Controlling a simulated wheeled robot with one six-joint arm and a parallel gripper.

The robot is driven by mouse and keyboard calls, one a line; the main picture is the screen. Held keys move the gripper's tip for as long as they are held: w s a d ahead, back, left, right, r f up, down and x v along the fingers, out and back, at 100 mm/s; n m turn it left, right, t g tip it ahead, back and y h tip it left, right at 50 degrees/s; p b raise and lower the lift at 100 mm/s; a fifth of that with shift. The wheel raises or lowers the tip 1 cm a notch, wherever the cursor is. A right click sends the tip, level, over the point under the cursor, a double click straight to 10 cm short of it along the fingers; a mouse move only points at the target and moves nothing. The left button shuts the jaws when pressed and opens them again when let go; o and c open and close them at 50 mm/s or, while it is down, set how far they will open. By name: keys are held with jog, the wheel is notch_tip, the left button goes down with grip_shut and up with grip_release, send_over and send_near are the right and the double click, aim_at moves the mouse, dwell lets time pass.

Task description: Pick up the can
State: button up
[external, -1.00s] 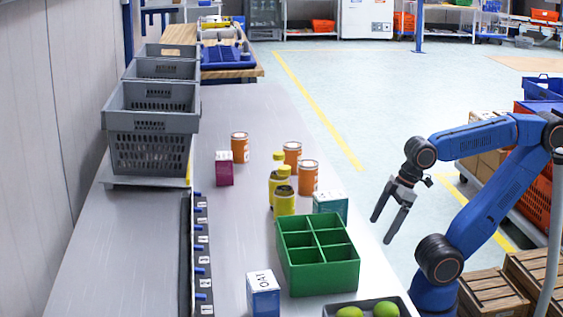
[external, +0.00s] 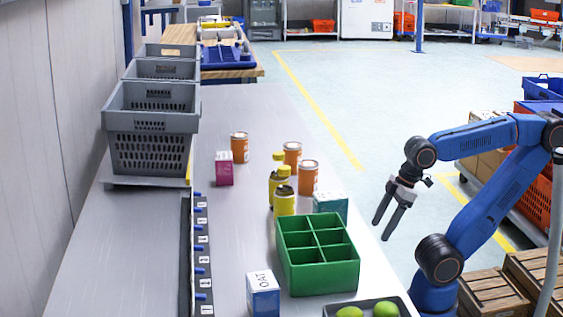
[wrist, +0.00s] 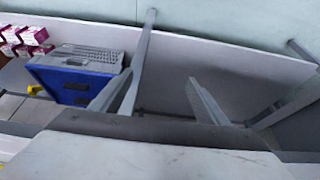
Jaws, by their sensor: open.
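Three orange cans with pale lids stand upright on the grey table in the external view: one farther back (external: 239,148), one in the middle (external: 292,154) and one nearer (external: 308,178). I cannot tell which one the task means. My gripper (external: 380,231) is open and empty, pointing down off the right side of the table, well apart from the cans. In the wrist view my two fingers (wrist: 157,80) are spread with nothing between them, and no can shows there.
Yellow bottles (external: 284,200) and a teal box (external: 330,205) stand close to the nearer cans. A green divided crate (external: 320,278) sits in front of them. A magenta box (external: 224,170) is left of the back can. Grey totes (external: 150,118) are stacked at left.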

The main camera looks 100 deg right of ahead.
notch_tip(320, 180, up, 36)
jog(key=m+g, duration=0.5)
jog(key=m, duration=1.2)
send_over(308, 163)
notch_tip(308, 163, down, 17)
jog(key=shift+a+f, duration=0.1)
jog(key=shift+a, duration=0.05)
jog(key=shift+s+f, duration=0.1)
jog(key=shift+f, duration=2.55)
jog(key=c, duration=1.4)
